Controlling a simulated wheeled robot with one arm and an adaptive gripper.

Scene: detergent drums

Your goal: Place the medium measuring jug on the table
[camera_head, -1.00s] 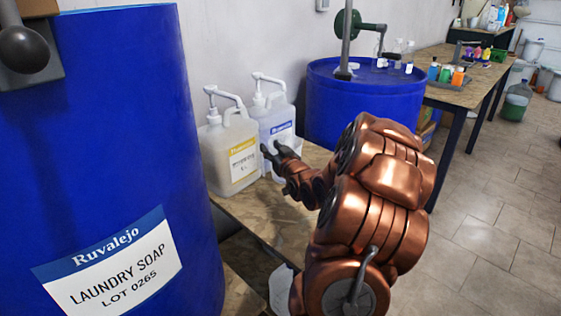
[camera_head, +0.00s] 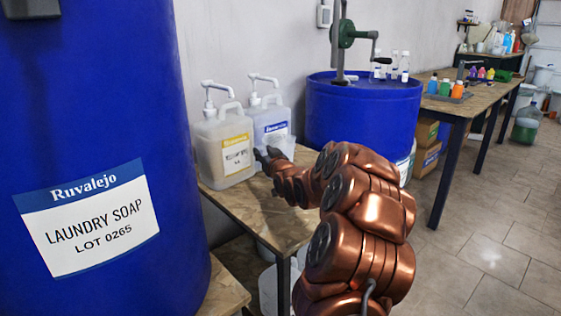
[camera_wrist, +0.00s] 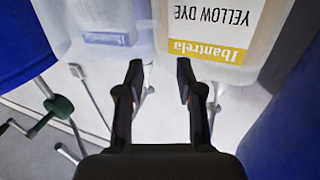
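My gripper (camera_head: 267,158) reaches over the small wooden table (camera_head: 245,205), in front of the two dispenser jugs. In the wrist view my gripper (camera_wrist: 157,75) has its fingers apart with nothing between them. A small clear vessel (camera_head: 284,146), perhaps the medium measuring jug, shows just behind the gripper and in front of the blue-labelled jug. It is partly hidden, and I cannot tell its size or whether it touches the fingers.
The yellow-labelled jug (camera_head: 222,150) stands left of the gripper, the blue-labelled jug (camera_head: 270,112) behind it. A large blue drum (camera_head: 90,100) fills the left; another drum (camera_head: 355,110) with a crank pump stands behind. A long table (camera_head: 465,104) is at right. Floor is free at right.

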